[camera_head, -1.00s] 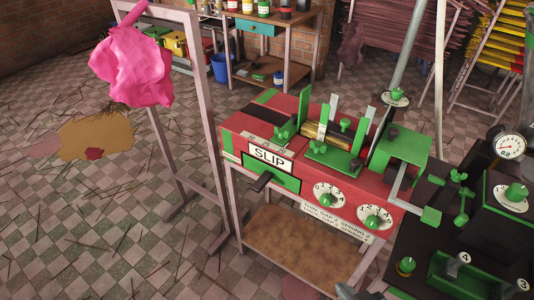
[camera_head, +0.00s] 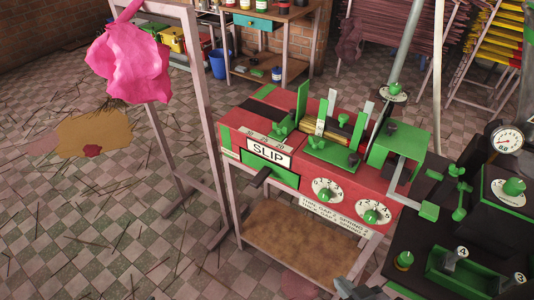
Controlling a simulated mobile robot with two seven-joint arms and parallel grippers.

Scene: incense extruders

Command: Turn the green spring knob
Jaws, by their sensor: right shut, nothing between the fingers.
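The red machine (camera_head: 350,186) has two white numbered dials with green knobs on its front. The left knob (camera_head: 324,195) and the right knob (camera_head: 370,216) sit close together above a printed label (camera_head: 335,216) that mentions gap and spring settings. I cannot tell from the picture which dial is the spring one. My right gripper (camera_head: 343,287) shows only in part at the bottom edge, below and in front of the dials. It is shut and empty, apart from both knobs. My left gripper is not in view.
A dark bench (camera_head: 395,280) with more green knobs stands at right. A pink cloth (camera_head: 130,65) hangs at left.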

